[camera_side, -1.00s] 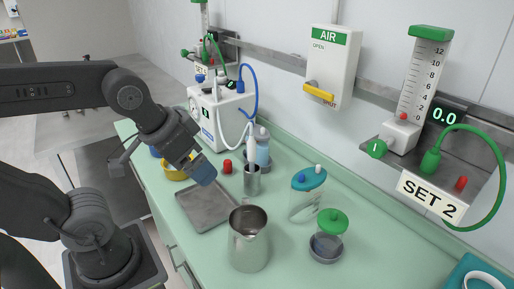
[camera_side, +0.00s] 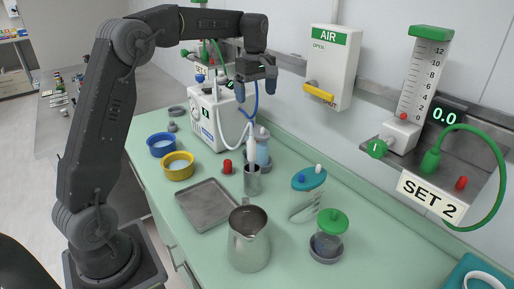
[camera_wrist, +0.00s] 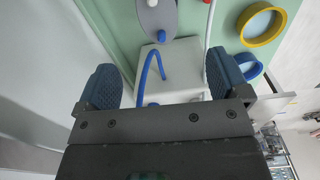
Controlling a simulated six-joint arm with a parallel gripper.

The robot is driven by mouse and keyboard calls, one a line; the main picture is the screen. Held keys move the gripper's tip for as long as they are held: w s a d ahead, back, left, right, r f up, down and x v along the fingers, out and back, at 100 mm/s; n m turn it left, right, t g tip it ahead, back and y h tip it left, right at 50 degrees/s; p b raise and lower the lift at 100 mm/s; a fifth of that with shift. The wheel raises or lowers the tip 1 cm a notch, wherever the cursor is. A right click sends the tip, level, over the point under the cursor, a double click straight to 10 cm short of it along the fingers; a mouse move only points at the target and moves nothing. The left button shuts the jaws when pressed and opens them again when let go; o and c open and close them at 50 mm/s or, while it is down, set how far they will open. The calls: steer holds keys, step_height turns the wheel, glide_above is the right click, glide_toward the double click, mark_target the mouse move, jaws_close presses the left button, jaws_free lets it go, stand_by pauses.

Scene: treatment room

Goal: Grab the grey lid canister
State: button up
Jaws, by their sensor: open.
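A canister (camera_side: 263,148) with a grey lid stands at the back of the green counter, right of a white machine. Its body looks clear with bluish contents, and a steel cup with a white-tipped tool partly hides it. In the wrist view an oval grey lid (camera_wrist: 152,17) with a blue port shows at the top edge, apart from the fingers; its body is not clearly seen there. My gripper (camera_side: 255,89) is open and empty, high near the machine and above the canister's level. Its blue fingertips (camera_wrist: 163,80) show apart in the wrist view.
The white machine (camera_side: 208,118) with a blue hose (camera_wrist: 150,76) lies below my gripper. The steel cup (camera_side: 252,182), a red cap (camera_side: 227,167), a teal-lid canister (camera_side: 308,195), a green-lid jar (camera_side: 332,222) and a steel jug (camera_side: 248,245) stand nearby. A tray (camera_side: 190,207) is empty.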

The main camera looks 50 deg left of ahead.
mark_target(257, 130)
steer(key=shift+n, duration=0.3)
steer(key=f, duration=0.9)
steer(key=shift+w+a, duration=0.3)
steer(key=shift+a, duration=0.05)
steer(key=shift+d+f, duration=0.15)
steer(key=shift+f, duration=1.2)
steer(key=shift+d+f, duration=0.15)
steer(key=shift+f, duration=1.2)
steer(key=c, duration=1.1)
